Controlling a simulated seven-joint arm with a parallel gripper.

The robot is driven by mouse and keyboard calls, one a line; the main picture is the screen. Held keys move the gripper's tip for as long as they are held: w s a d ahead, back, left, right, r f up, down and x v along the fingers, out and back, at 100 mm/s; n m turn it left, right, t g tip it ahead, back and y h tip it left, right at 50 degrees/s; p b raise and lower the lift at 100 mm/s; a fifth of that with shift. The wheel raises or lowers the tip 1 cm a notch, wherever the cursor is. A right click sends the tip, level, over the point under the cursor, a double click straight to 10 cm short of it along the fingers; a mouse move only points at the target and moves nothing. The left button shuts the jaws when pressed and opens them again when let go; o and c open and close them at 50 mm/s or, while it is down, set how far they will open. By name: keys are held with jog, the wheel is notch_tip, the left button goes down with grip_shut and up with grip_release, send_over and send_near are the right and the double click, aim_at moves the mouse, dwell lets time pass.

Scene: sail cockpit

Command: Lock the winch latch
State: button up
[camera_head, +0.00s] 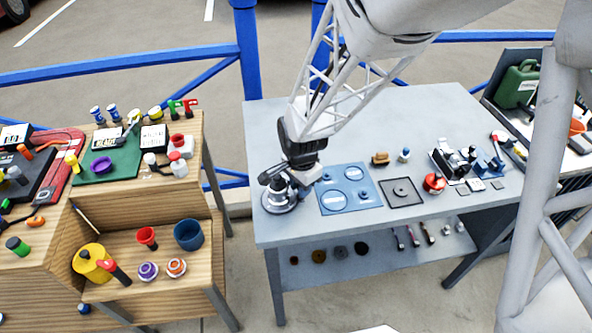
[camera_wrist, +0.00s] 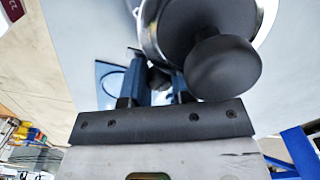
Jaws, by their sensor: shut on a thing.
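The winch (camera_head: 279,199), a round grey drum on a wide base with a black handle, stands at the left front of the grey table. In the wrist view the winch (camera_wrist: 180,22) fills the top, and its round black knob (camera_wrist: 222,68) is close to the camera. My gripper (camera_head: 303,172) is low at the right side of the winch. In the wrist view my gripper (camera_wrist: 156,84) is shut on a small dark part beside the drum, which I take to be the winch latch (camera_wrist: 158,79). The fingers and drum hide most of it.
A blue panel with round outlines (camera_head: 348,203) lies right of the winch. Beyond it are a dark square plate (camera_head: 401,208), a red round item (camera_head: 434,183) and small hardware. A wooden bench (camera_head: 195,140) with tools stands left. The back of the grey table is clear.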

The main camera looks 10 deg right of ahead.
jog(key=shift+f, duration=0.15)
jog(key=shift+c, duration=0.5)
jog(key=shift+m, duration=0.3)
jog(key=m, duration=0.3)
jog(key=shift+s, duration=0.1)
jog(key=shift+m, duration=0.4)
jog(key=shift+f+m, duration=0.15)
jog(key=shift+m, duration=2.05)
